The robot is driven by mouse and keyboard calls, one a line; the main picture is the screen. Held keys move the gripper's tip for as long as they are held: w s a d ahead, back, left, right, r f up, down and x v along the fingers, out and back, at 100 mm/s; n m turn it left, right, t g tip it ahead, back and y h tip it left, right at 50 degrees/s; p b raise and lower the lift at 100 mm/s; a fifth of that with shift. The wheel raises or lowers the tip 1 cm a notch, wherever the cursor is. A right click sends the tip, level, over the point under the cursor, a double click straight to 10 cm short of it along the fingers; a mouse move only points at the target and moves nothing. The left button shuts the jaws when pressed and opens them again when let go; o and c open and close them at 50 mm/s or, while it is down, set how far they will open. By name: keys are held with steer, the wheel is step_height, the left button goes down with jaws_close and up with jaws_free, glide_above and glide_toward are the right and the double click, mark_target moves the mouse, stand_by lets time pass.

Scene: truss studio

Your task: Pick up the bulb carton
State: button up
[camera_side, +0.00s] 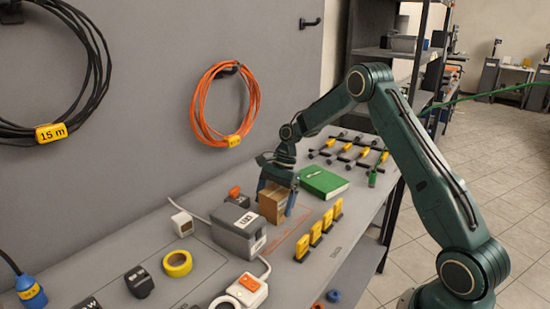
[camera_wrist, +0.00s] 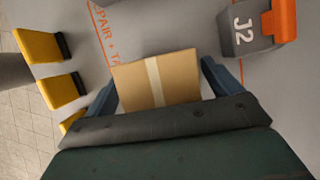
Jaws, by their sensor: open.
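The bulb carton is a small brown cardboard box (camera_side: 272,204) on the grey bench, between a grey box and a green book. In the wrist view the carton (camera_wrist: 158,82) shows a pale tape strip down its middle. My gripper (camera_side: 277,196) is over the carton from above. In the wrist view its blue fingers (camera_wrist: 160,86) stand on either side of the carton, with a gap visible at the right finger. The gripper is open. The carton's near end in the wrist view is hidden by my gripper body.
A grey labelled box (camera_side: 238,228) stands close left of the carton, and a green book (camera_side: 323,182) lies to its right. Several yellow clamps (camera_side: 315,234) stand in a row in front. A grey and orange piece marked J2 (camera_wrist: 250,25) is near the right finger.

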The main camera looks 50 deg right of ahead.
steer(key=shift+c, duration=0.2)
steer(key=c, duration=1.1)
steer(key=shift+r, duration=0.15)
steer(key=shift+r, duration=4.9)
